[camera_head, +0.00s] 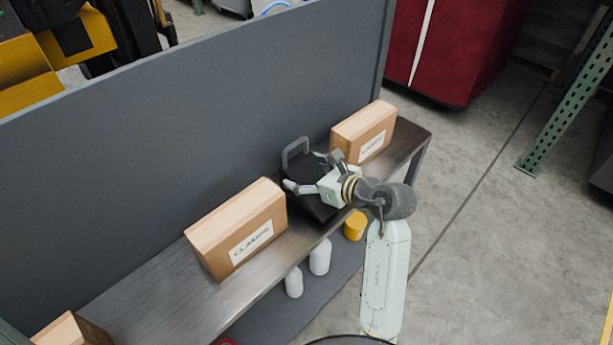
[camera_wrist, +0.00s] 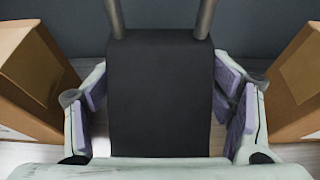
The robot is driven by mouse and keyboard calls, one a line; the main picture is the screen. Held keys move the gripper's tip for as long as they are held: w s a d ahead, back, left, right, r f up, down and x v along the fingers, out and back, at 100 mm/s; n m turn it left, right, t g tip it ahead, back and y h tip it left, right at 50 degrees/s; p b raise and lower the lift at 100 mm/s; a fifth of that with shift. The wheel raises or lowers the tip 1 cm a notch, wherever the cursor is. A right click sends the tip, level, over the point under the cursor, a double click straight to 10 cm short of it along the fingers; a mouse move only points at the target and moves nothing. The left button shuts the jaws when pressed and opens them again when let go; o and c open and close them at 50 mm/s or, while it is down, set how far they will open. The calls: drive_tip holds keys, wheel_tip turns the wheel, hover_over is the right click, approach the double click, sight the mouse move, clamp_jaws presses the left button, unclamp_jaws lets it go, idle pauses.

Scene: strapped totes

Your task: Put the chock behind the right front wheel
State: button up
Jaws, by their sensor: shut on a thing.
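The chock (camera_head: 316,206) is a black block with a grey loop handle (camera_head: 294,148). It is on the shelf between two cardboard boxes. My gripper (camera_head: 311,172) is at the chock and partly covers it. In the wrist view the chock (camera_wrist: 160,85) fills the space between my padded fingers, with the two handle bars rising at the top. My gripper (camera_wrist: 160,118) is shut on it, one finger on each side. Whether the chock touches the shelf under it cannot be told. I cannot make out the right front wheel in either view.
The dark shelf (camera_head: 140,293) carries a box (camera_head: 238,228) left of the chock and another (camera_head: 364,132) right of it. A grey panel (camera_head: 190,120) stands behind. White containers (camera_head: 320,257) and a yellow one (camera_head: 355,226) sit below. Open floor (camera_head: 490,240) lies to the right.

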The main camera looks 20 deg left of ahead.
drive_tip(key=shift+f, duration=1.05)
drive_tip(key=shift+f, duration=0.2)
drive_tip(key=o, duration=2)
drive_tip(key=shift+c, duration=0.2)
